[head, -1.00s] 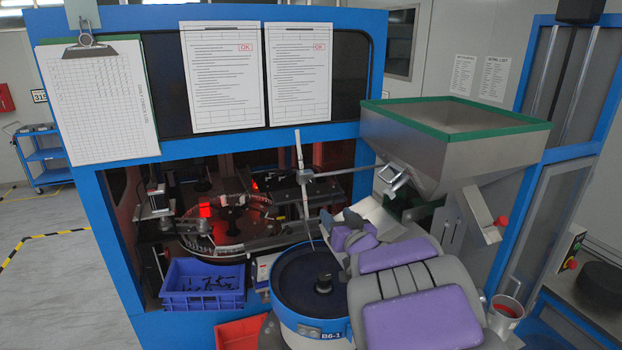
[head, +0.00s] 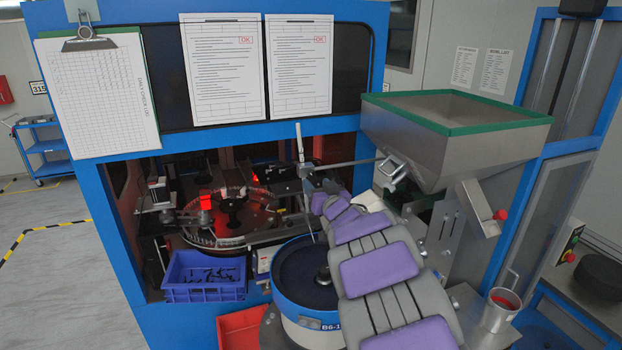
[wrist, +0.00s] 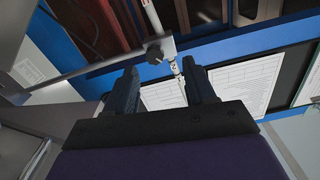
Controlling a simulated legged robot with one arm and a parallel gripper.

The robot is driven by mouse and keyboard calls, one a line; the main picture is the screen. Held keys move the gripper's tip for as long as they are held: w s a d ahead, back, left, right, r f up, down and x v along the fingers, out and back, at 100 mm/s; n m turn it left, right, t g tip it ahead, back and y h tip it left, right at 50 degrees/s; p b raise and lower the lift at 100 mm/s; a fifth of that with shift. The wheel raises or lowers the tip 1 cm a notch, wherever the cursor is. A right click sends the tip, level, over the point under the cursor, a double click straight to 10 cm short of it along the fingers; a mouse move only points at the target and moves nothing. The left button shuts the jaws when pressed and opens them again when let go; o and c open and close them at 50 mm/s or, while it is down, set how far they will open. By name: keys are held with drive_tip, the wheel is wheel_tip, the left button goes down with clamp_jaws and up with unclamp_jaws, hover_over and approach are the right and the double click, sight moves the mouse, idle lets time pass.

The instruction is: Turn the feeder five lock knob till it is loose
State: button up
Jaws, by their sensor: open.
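A black round knob (wrist: 158,52) sits on a clamp that joins a rod and a crossbar. It shows in the wrist view just beyond my open fingers, near the gap between them. My gripper (wrist: 161,68) is open and I see nothing held in it. In the head view the clamp (head: 306,171) is on the upright rod above the round bowl feeder (head: 295,312), which has a partly covered label. My gripper (head: 318,203) is just below the clamp at the end of my arm. A dark knob (head: 323,275) also stands at the bowl's centre, partly hidden by my arm.
A steel hopper (head: 430,150) with a green rim stands close on the right. A blue bin (head: 205,292) of dark parts and a red bin (head: 240,328) are at lower left. The glass sorting disc (head: 215,238) is behind, inside the blue-framed machine (head: 240,146).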

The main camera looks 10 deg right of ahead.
sight(313, 176)
drive_tip(key=w, duration=0.3)
drive_tip(key=shift+w+d, duration=0.15)
drive_tip(key=shift+d, duration=0.1)
drive_tip(key=shift+w, duration=0.7)
drive_tip(key=shift+w+a+f, duration=0.1)
drive_tip(key=shift+w+a, duration=0.2)
drive_tip(key=shift+w, duration=0.05)
drive_tip(key=shift+a, duration=0.35)
drive_tip(key=shift+d, duration=0.35)
drive_tip(key=c, duration=0.4)
drive_tip(key=shift+a, duration=0.1)
clamp_jaws()
